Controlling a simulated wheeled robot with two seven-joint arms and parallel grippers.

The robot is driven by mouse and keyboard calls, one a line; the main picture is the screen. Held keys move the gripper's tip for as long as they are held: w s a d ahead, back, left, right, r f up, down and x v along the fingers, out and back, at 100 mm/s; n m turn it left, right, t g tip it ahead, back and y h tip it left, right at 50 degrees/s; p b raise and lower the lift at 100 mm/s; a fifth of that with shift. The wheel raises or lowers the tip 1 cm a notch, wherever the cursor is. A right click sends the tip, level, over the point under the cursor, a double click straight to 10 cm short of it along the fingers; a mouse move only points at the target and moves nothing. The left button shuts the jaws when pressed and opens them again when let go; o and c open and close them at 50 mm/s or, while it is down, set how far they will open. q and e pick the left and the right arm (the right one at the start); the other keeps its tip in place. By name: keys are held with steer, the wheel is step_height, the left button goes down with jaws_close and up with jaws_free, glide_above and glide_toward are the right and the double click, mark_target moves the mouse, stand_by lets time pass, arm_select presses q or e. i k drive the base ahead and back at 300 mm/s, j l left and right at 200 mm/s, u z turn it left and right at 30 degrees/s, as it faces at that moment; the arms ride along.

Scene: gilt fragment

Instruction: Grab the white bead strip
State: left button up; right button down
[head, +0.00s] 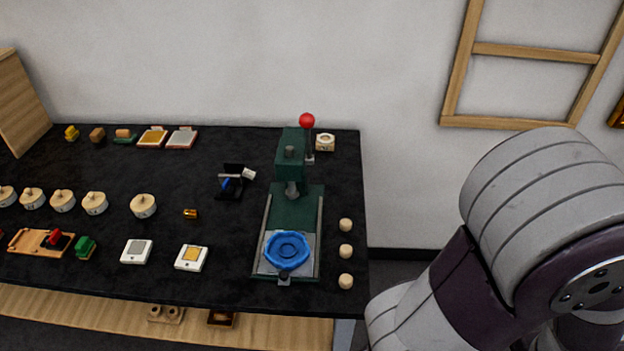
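I cannot clearly make out a white bead strip on the black table (190,280). A small white piece (249,173) sits at a small black stand (229,191) left of the green press, too small to tell what it is. Two white square plates lie near the front edge, one with a grey centre (136,251) and one with a yellow centre (191,257). My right arm fills the lower right, beyond the table's right end, and its gripper is out of view. My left gripper is not in view.
A green press (290,160) with a red-knobbed lever (307,121) stands at the right, a blue ring-shaped piece (286,251) at its front. Several round cream pots (143,206) line the left. Three wooden knobs (346,251) stand near the right edge. Small blocks sit along the back.

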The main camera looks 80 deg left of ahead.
mark_target(250, 174)
steer(key=i+u, duration=0.4)
steer(key=i+l+u, duration=0.2)
steer(key=i+u, duration=0.15)
steer(key=i+l+u, duration=0.25)
steer(key=i+u, duration=0.15)
steer(key=i+j+u, duration=0.15)
steer(key=u, duration=0.35)
steer(key=i+u, duration=0.25)
steer(key=u, duration=0.2)
steer(key=i+u, duration=0.25)
steer(key=u, duration=0.25)
steer(key=i+l+u, duration=0.15)
steer(key=u, duration=0.3)
steer(key=i+l+u, duration=0.2)
steer(key=u, duration=0.3)
steer(key=i+l+u, duration=0.2)
steer(key=u, duration=0.3)
steer(key=i+l+u, duration=0.1)
steer(key=l+u, duration=0.35)
steer(key=j, duration=0.1)
